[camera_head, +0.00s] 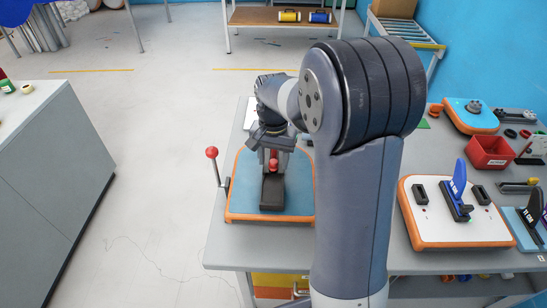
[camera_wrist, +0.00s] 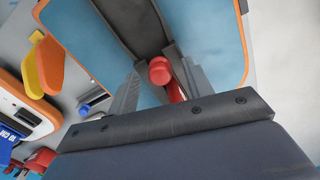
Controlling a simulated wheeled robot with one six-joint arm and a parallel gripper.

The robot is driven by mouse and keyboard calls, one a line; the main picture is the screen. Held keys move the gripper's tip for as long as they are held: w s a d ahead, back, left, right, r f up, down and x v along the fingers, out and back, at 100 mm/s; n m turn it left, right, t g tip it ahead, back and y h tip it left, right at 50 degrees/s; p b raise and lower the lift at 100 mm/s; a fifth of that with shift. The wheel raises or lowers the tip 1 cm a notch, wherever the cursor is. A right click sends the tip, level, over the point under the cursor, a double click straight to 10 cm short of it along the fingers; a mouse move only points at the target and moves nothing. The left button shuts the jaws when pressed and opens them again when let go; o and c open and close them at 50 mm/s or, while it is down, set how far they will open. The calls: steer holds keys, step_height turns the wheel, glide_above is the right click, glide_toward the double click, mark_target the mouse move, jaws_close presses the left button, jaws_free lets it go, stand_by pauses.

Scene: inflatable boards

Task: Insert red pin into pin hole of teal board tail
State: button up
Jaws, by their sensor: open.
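A teal board (camera_head: 245,190) with an orange rim lies on the grey table, with a dark block (camera_head: 272,191) along its middle. The red pin (camera_head: 273,163) shows at the far end of this block, just below my gripper (camera_head: 272,146). In the wrist view, my gripper (camera_wrist: 154,62) is open. Its two grey fingers stand on either side of the round red pin head (camera_wrist: 159,70), with gaps visible. A red shaft shows beside the head. The teal board (camera_wrist: 215,40) fills the space behind. My arm hides part of the board, and the pin hole cannot be made out.
A lever with a red knob (camera_head: 211,152) rises at the board's left edge. A white board (camera_head: 432,225) with a blue fin (camera_head: 459,178), a red bin (camera_head: 488,153) and another blue board (camera_head: 459,121) lie to the right. A grey cabinet (camera_head: 50,170) stands left across open floor.

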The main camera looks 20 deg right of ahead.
mark_target(274, 161)
step_height(274, 161, up, 11)
steer(key=shift+b, duration=0.4)
steer(key=shift+f, duration=0.2)
step_height(274, 161, down, 10)
steer(key=shift+f+p, duration=0.2)
steer(key=shift+p, duration=0.35)
steer(key=shift+r, duration=0.25)
steer(key=shift+f, duration=0.1)
